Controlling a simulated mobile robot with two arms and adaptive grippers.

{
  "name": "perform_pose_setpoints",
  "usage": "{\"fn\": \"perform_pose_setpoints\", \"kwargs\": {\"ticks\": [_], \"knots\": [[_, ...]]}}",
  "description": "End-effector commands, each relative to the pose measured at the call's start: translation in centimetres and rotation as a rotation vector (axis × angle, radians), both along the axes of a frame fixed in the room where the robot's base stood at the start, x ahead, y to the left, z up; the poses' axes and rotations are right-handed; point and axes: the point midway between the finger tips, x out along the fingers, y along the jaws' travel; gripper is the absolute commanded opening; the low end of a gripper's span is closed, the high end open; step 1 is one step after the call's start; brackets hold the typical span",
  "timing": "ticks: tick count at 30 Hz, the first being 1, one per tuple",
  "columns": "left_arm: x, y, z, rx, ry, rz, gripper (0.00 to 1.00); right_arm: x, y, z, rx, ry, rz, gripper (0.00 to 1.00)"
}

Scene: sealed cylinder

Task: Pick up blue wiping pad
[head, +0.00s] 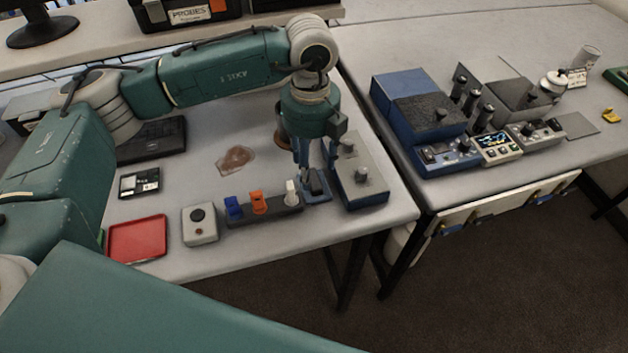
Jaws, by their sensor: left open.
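The blue wiping pad (318,191) appears as a small blue piece with a dark top. It lies near the table's front edge, between the dark rack and a grey box. My left gripper (313,168) points down right above it with its fingers apart. The fingers and wrist hide part of the pad, and I cannot tell whether they touch it. My right gripper is not in view.
The dark rack (268,212) holding blue, orange and white pieces stands close on the left. The grey box with knobs (360,182) stands close on the right. A brown stain (236,159), a red tray (137,239) and a button box (200,225) are farther left.

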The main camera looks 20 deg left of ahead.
Motion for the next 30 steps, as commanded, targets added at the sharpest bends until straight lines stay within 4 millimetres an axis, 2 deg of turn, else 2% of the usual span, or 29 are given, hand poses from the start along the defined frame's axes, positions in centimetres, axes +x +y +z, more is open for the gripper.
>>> {"fn": "perform_pose_setpoints", "kwargs": {"ticks": [1, 3, 7, 16, 17, 21, 24, 30], "knots": [[-0.1, 0.1, -0.4, 0.001, 0.007, 0.001, 0.55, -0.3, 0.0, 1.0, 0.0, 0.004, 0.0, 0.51], [-0.1, 0.2, -1.5, 0.002, 0.006, 0.002, 0.55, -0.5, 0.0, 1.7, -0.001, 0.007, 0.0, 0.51], [0.0, 0.2, -3.4, 0.0, 0.004, 0.001, 0.55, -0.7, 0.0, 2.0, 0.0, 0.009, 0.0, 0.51], [0.1, 0.2, -4.1, -0.001, 0.001, 0.001, 0.55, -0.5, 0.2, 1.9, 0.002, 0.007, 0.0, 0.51], [0.1, 0.2, -4.1, -0.001, 0.001, 0.001, 0.51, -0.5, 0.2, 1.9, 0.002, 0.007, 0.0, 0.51], [0.1, 0.2, -4.1, -0.001, 0.001, 0.001, 0.23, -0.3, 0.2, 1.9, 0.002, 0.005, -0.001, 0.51], [0.1, 0.2, -4.1, -0.001, 0.001, 0.001, 0.06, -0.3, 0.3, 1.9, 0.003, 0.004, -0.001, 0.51], [0.1, 0.2, -4.0, -0.001, 0.001, 0.001, 0.06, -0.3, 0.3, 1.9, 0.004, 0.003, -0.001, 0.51]]}}
